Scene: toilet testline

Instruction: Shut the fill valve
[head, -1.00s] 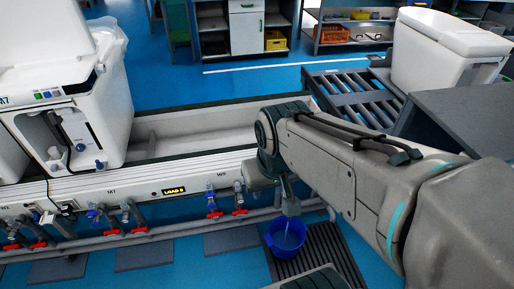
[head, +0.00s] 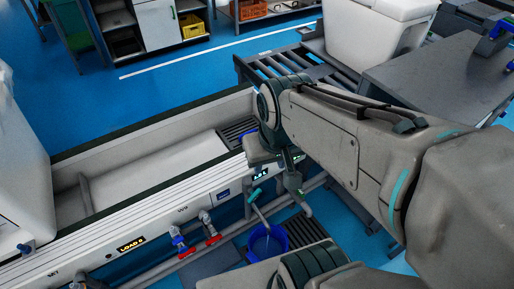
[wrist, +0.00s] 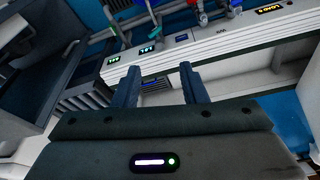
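I cannot tell for sure which fitting is the fill valve. Two valves with red handles (head: 186,253) (head: 213,241) and blue and grey bodies sit on the pipe below the bench front. A fitting with a teal handle (head: 256,194) is right of them, and a pale spout or stream runs from it toward a blue bucket (head: 267,242). The wrist view shows a red handle (wrist: 202,19) at the top and a teal part beside it. My gripper (wrist: 158,76) is open and empty, its two fingers apart, with the bench front beyond them. My arm partly hides it in the head view.
The white bench front (head: 130,247) carries small displays and a trough behind it. A roller conveyor (head: 330,70) with a white cistern (head: 375,35) is at the back right, beside a grey table (head: 440,75). Dark floor grating lies by the bucket.

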